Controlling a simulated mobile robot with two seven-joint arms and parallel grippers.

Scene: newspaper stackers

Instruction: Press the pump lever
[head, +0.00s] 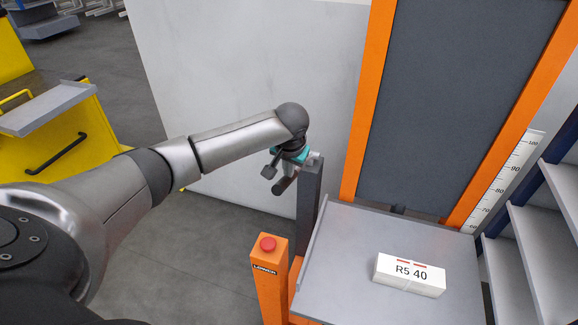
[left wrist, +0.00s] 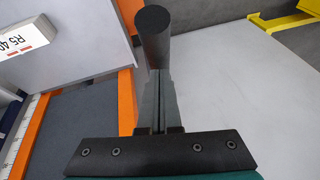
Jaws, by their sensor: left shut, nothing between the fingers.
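The pump lever (head: 281,186) is a dark round handle on a short arm at the top of a dark grey post (head: 309,198) beside the orange lift. It also shows in the left wrist view as a dark cylinder (left wrist: 153,36) just past the fingertips. My left gripper (head: 289,172) points down right over the lever, shut and empty. Its fingers (left wrist: 158,76) lie together in the wrist view. I cannot tell whether they touch the handle. My right gripper is not in view.
An orange post with a red LOWER button (head: 267,244) stands in front of the lever post. A grey platform (head: 335,235) at the right carries a white block marked R5 40 (head: 409,275). A height scale (head: 510,175) and shelves are at the far right, a yellow cart (head: 70,130) at the left.

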